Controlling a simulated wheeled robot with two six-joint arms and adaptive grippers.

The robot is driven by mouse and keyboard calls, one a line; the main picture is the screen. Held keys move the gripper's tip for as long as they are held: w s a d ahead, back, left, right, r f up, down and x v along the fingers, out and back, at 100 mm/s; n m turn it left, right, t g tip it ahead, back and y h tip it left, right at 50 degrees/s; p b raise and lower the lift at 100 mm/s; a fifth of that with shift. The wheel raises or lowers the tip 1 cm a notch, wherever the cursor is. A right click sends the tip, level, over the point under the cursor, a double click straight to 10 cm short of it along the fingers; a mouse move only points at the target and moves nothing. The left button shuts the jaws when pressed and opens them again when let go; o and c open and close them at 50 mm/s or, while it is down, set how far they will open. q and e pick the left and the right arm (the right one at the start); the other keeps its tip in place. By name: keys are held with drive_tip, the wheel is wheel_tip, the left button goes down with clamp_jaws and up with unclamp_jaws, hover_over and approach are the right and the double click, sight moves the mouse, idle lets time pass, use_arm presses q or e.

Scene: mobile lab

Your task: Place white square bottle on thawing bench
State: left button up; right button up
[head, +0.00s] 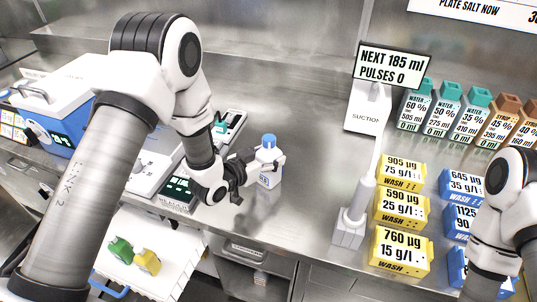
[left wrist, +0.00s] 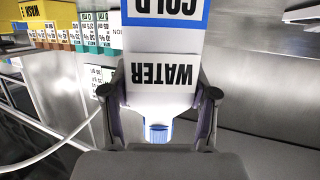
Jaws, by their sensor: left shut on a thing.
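The white square bottle (head: 270,172) has a blue cap and is upright at the middle of the steel bench (head: 300,205) in the head view. My left gripper (head: 254,168) comes in from the left and is shut on the bottle. In the left wrist view the bottle (left wrist: 163,52) is between the two fingers of the left gripper (left wrist: 161,105), with "WATER" and "COLD" upside down on it. I cannot tell whether its base touches the bench. No label marks a thawing bench. My right arm shows at the right edge; its gripper is not clearly seen.
A suction stand (head: 368,108) with a screen and a white upright device (head: 350,225) stand right of the bottle. Yellow wash boxes (head: 402,205) and several teal-capped water bottles (head: 441,118) are further right. A blue cooler (head: 55,105) is at the left. Bare steel lies behind the bottle.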

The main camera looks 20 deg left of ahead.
use_arm(q)
drive_tip(key=shift+s, duration=0.1)
drive_tip(key=o, duration=1.5)
drive_tip(key=shift+f, duration=0.1)
drive_tip(key=shift+c, duration=0.2)
drive_tip(key=shift+r, duration=0.3)
drive_tip(key=b+v, duration=0.1)
drive_tip(key=v, duration=1.1)
drive_tip(key=shift+b, duration=0.4)
drive_tip(key=shift+d+f, duration=0.1)
